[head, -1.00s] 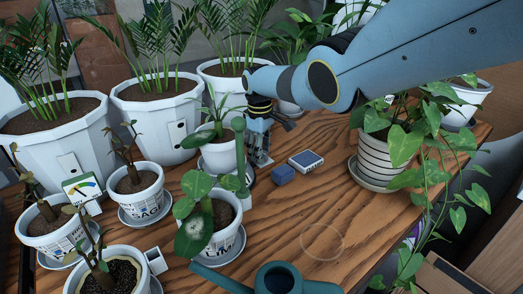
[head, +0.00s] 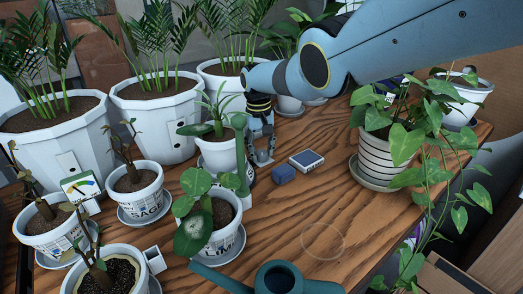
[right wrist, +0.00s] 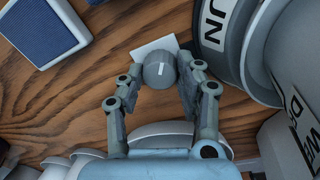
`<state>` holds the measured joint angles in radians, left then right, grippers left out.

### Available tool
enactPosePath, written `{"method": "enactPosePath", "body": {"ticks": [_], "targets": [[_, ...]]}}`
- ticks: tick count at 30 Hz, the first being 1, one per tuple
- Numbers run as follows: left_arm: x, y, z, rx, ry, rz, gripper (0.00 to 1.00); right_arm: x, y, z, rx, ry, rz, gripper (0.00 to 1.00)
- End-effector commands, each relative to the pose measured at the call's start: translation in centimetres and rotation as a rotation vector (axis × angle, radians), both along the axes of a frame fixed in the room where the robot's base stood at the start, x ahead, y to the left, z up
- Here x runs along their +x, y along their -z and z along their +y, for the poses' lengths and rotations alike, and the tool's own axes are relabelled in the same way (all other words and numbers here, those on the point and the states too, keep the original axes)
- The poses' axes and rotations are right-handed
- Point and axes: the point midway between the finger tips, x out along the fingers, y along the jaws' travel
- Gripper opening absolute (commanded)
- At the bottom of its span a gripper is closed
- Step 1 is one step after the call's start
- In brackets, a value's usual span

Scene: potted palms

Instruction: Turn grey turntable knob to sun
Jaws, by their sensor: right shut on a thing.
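In the right wrist view the grey knob (right wrist: 158,72) is a short round cap with a white line on top. It sits between the fingers of my right gripper (right wrist: 160,78), which is shut on it. A white plate (right wrist: 150,50) shows partly behind the knob. In the head view my right gripper (head: 262,152) points down at the wood table, right of a small potted plant (head: 217,152); the knob is hidden there by the fingers. I cannot make out a sun mark. My left gripper is not in view.
A green watering can (head: 275,277) stands in front. Several pots crowd the left; a striped pot (head: 378,160) stands right. Bare wood table (head: 310,215) lies between.

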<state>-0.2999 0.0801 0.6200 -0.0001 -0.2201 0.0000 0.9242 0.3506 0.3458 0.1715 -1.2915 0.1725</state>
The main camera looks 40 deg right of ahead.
Motion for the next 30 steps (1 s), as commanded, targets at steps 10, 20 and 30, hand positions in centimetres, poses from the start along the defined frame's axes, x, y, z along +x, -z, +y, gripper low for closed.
{"method": "enactPosePath", "body": {"ticks": [10, 20, 30], "targets": [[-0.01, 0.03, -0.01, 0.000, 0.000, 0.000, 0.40, 0.09, -0.10, -0.06, -0.001, 0.029, -0.002, 0.03], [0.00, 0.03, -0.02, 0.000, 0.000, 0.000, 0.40, 0.09, -0.09, -0.05, -0.001, 0.028, -0.002, 0.48], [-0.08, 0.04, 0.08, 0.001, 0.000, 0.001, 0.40, 0.04, -0.05, -0.02, 0.000, 0.028, 0.000, 0.58]]}}
